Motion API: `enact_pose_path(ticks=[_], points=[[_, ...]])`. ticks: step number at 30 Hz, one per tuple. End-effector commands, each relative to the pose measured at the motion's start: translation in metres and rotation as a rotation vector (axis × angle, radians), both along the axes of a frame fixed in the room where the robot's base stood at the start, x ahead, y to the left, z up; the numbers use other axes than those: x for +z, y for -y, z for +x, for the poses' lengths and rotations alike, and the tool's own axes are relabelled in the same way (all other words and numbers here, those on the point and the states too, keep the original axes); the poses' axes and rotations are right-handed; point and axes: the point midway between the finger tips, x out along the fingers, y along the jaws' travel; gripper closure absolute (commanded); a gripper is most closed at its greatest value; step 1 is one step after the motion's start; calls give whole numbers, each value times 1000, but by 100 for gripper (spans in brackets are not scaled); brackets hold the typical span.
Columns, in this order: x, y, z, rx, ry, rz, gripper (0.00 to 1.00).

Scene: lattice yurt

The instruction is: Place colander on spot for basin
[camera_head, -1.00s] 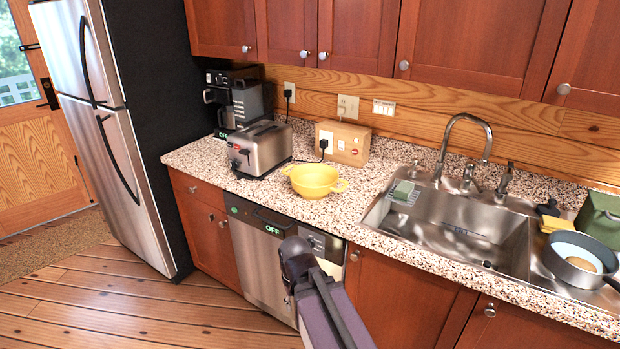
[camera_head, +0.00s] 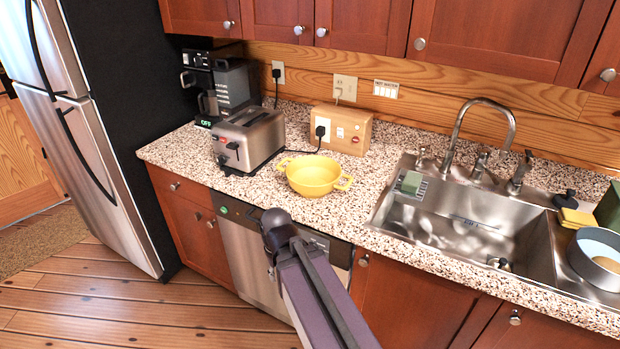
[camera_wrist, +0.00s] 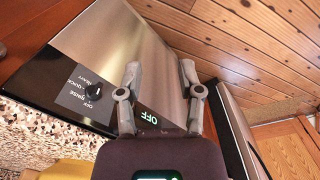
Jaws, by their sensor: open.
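The yellow colander (camera_head: 314,178) with two side handles stands upright on the speckled counter, between the toaster and the sink. A yellow edge at the bottom left of the wrist view (camera_wrist: 68,173) appears to be part of it. My gripper (camera_wrist: 160,68) is open and empty in the wrist view, in front of the steel dishwasher and apart from the colander. In the head view my arm reaches up from the bottom, and the gripper's fingers cannot be made out. The steel sink basin (camera_head: 470,232) lies right of the colander. No marked spot for a basin can be made out.
A toaster (camera_head: 248,140) and a coffee maker (camera_head: 225,88) stand left of the colander, a wooden box (camera_head: 341,130) behind it. A faucet (camera_head: 478,110) rises behind the sink. A pan (camera_head: 598,258) sits at the right. The dishwasher (camera_head: 250,258) is below the counter.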

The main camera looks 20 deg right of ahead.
Motion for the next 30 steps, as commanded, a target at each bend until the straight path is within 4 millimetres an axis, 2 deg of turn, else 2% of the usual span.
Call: enact_pose_path(ticks=[11,17,23,30], points=[[1,0,1,1,0,-1,52],[12,6,17,21,12,-21,52],[41,23,61,79,39,-84,52],[92,56,139,205,77,-211,52]])
